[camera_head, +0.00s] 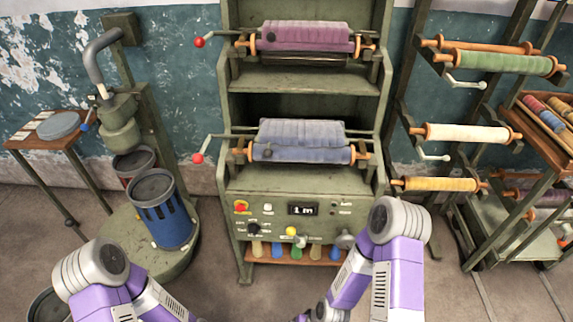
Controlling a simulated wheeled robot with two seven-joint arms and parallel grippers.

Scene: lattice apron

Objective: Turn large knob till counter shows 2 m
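The counter (302,209) is a small dark display with pale digits in the middle of the green machine's front panel; its digits are too small to read surely. A grey round knob (345,241) sticks out at the panel's lower right, close beside my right arm in the picture, and looks like the largest knob. A smaller black knob (254,229) sits among white lettering at the panel's left. My two arms come in at the bottom, bent, with their forearms running down to the lower edge. Neither gripper's fingers show.
The panel also has a red button (241,207) and a yellow button (291,231). Fabric rolls (300,141) with red-knobbed cranks (198,158) sit above. A shelf (270,257) with coloured items lies below. A blue bin (165,222) stands left, spool racks right.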

